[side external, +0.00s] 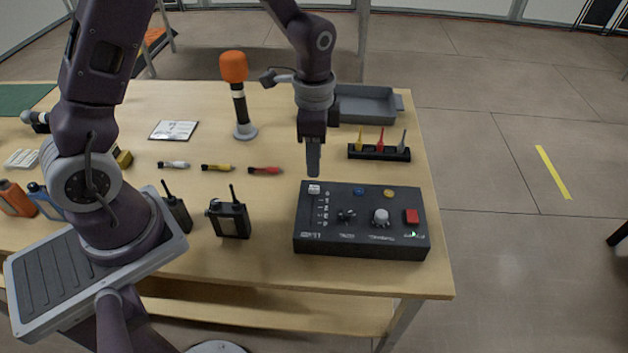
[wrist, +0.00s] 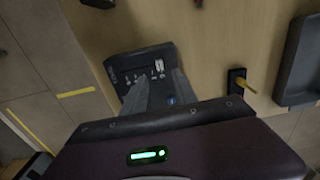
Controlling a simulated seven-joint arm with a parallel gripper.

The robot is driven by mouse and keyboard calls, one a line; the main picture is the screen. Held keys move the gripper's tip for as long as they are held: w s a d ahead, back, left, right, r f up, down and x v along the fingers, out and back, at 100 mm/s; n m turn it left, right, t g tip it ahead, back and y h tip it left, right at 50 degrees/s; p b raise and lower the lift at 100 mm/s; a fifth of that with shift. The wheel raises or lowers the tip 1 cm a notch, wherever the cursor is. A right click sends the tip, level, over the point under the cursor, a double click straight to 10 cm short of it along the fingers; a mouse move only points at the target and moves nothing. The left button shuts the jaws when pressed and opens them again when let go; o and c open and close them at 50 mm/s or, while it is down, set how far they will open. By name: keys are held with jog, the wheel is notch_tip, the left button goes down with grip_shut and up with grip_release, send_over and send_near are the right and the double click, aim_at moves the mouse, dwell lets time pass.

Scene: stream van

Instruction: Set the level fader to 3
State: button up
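The dark control box (side external: 345,245) sits near the right end of the bench. Its level fader has a pale cap (side external: 314,189) at the far end of a slot on the box's left side, beside the 0 end of a column of printed marks. My gripper (side external: 313,172) points down above the box's far left corner, close over the cap but seemingly apart from it. In the wrist view my gripper (wrist: 163,76) shows two grey fingers with a gap between them and nothing held. The control box (wrist: 125,72) lies beneath them, partly hidden by the fingers.
The box also carries a grey knob (side external: 381,217), a red button (side external: 412,216), and blue and yellow buttons. A rack of colored pieces (side external: 378,153) and a grey tray (side external: 366,104) stand behind. A microphone (side external: 240,100) and radios (side external: 229,219) stand to the left.

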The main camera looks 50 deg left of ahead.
aim_at(314, 187)
notch_tip(314, 187, down, 7)
jog(key=shift+f, duration=0.15)
grip_shut()
dwell(1.5)
